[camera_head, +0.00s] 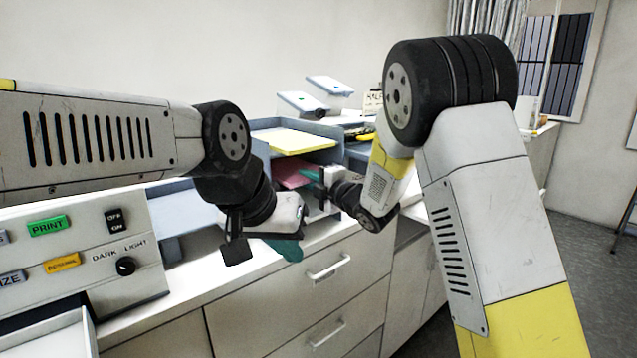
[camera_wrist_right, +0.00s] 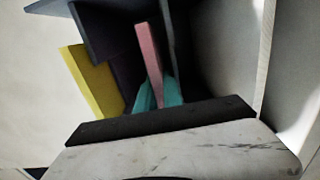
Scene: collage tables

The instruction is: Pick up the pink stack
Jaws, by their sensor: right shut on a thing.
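The pink stack (camera_head: 291,176) lies in the lower level of the grey paper tray (camera_head: 322,130), below a yellow sheet. My right gripper (camera_head: 311,174) reaches in from the right and is shut on the stack's near edge. In the right wrist view the pink stack (camera_wrist_right: 149,58) runs out from between the teal fingers. Its far part is still inside the dark tray slot. My left gripper (camera_head: 287,248) hangs in front of the counter edge, away from the stack. Its teal fingers are seen from the side, so their gap is hidden.
The yellow sheet (camera_head: 293,140) lies on the upper tray level. A copier panel with buttons (camera_head: 80,245) stands at the left. Drawers (camera_head: 325,285) are below the counter. White devices (camera_head: 302,102) stand behind the tray. My right arm covers much of the right side.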

